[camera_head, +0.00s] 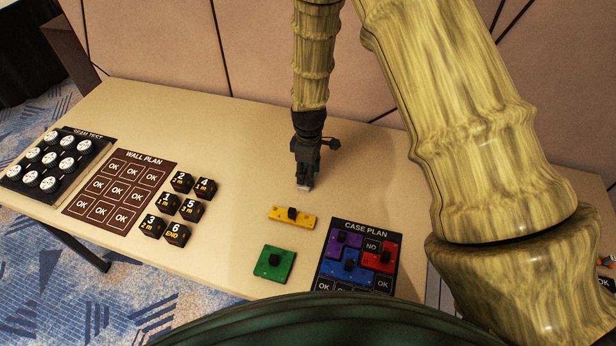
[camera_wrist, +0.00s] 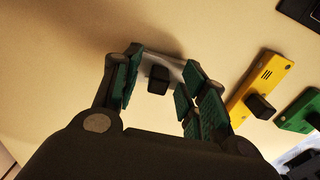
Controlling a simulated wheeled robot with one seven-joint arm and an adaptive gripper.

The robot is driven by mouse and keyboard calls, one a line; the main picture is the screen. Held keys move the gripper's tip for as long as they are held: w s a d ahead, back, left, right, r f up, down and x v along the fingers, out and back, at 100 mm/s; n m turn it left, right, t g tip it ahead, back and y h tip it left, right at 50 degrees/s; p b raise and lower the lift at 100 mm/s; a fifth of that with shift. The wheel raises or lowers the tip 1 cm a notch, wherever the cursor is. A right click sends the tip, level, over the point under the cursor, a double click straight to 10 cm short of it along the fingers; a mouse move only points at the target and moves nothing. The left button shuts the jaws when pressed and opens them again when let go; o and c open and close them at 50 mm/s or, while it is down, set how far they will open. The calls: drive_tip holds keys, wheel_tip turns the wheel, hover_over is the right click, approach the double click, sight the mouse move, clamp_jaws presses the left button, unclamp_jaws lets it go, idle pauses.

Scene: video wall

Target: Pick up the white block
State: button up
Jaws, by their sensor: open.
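The white block (camera_wrist: 172,61) lies on the table between the fingers of my gripper (camera_wrist: 158,88) in the wrist view, with a black knob (camera_wrist: 158,80) on top of it. My gripper is open, with one finger on either side of the block. I cannot tell whether the fingers touch it. In the head view my gripper (camera_head: 305,184) points down at the table behind the yellow block, and a small pale part of the white block (camera_head: 304,188) shows at the fingertips. The rest of it is hidden by the gripper.
A yellow block (camera_head: 278,212) and a green block (camera_head: 266,269) lie in front of my gripper on the table (camera_head: 230,150). The case plan board (camera_head: 323,276) holds purple, blue and red blocks. Several black numbered cubes (camera_head: 188,206) and the wall plan board (camera_head: 110,203) are left.

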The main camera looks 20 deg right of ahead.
drive_tip(key=shift+f, duration=0.15)
clamp_jaws()
idle(0.4)
